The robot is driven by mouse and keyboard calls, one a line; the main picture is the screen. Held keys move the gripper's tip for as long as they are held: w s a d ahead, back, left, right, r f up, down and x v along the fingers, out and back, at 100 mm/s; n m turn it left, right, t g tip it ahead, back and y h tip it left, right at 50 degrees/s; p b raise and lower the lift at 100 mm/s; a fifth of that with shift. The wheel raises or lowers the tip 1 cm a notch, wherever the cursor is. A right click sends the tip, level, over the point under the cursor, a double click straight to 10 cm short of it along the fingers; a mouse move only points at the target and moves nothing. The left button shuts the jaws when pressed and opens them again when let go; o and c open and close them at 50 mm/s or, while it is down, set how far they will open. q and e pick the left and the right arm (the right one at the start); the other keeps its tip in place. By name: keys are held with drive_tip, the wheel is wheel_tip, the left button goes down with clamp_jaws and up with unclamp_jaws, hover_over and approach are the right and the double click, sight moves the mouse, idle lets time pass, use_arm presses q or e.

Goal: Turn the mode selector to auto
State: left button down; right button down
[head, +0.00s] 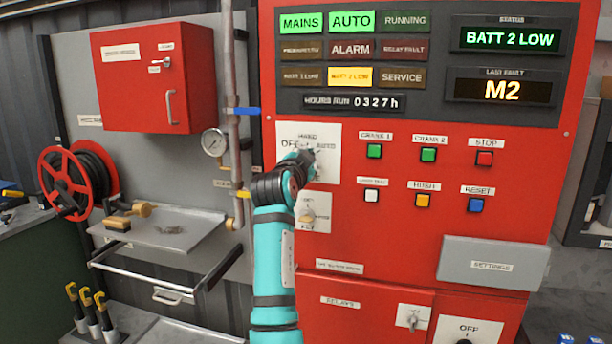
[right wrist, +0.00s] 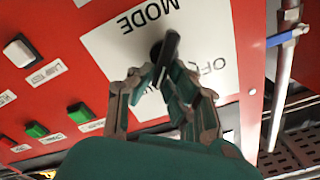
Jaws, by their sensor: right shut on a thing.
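The mode selector is a black knob (right wrist: 168,46) on a white plate (right wrist: 215,35) marked MODE and OFF in the right wrist view. In the head view the plate (head: 328,135) is on the red panel, left of the push buttons, with AUTO printed on its right side. My right gripper (right wrist: 160,75) is shut on the knob, its fingers on either side of the knob's handle. In the head view my right gripper (head: 304,160) covers most of the knob, so its exact pointing is hard to read. My left gripper is not in view.
The AUTO lamp (head: 351,21) and MAINS lamp (head: 301,22) are lit green. A second white switch plate (head: 318,220) is just below. Push buttons such as CRANK 1 (head: 374,151) sit to the right. A pipe (head: 233,120) with a blue lever (head: 247,111) stands close left.

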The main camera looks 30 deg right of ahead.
drive_tip(key=shift+s+m+b, duration=0.1)
drive_tip(key=shift+m+b, duration=0.65)
drive_tip(key=shift+m, duration=0.25)
drive_tip(key=shift+d, duration=0.1)
drive_tip(key=c, duration=1.3)
unclamp_jaws()
drive_tip(key=shift+f, duration=0.1)
drive_tip(key=shift+c, duration=0.2)
wheel_tip(320, 180, up, 10)
drive_tip(key=shift+r, duration=0.1)
